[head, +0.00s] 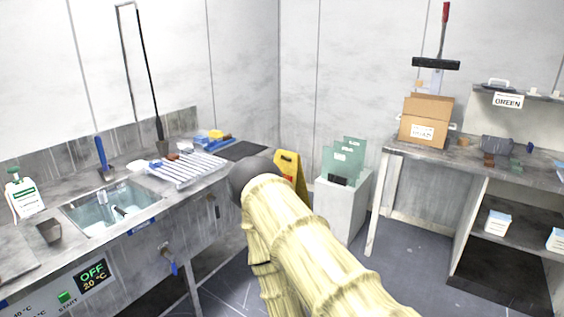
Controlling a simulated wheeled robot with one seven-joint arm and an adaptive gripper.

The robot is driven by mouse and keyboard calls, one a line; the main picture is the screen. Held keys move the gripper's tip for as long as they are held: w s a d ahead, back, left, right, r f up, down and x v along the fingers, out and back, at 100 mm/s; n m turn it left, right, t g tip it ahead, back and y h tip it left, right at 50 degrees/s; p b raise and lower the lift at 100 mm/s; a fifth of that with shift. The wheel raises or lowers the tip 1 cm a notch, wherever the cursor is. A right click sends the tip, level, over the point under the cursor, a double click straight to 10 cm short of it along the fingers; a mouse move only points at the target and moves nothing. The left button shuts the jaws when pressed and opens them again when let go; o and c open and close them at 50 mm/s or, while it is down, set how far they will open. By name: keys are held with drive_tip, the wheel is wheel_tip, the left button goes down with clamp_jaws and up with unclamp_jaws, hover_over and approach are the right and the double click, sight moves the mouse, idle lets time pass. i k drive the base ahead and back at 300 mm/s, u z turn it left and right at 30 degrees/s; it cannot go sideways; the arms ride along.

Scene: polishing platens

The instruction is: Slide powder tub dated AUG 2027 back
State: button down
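Two small white tubs with blue tops stand on the lower shelf of the right-hand bench. One tub (497,223) is near the shelf's left side. The other tub (559,239) is cut by the right picture edge. Their labels are too small to read, so I cannot tell which, if either, is dated AUG 2027. My arm, in a cream sleeve, rises from the bottom middle to a dark rounded joint. My gripper's fingers do not show. Both tubs are well to the right of my arm, apart from it.
A sink bench (100,254) with a ribbed rack (187,168) runs along the left. A yellow sign (290,170) and a pale bin (342,206) stand in the corner. The right bench (408,150) carries a cardboard box (424,121). Floor (405,255) before it is clear.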

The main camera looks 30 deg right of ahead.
sight(498, 223)
drive_tip(key=z, duration=2)
drive_tip(key=i, duration=2.55)
drive_tip(key=u, duration=0.35)
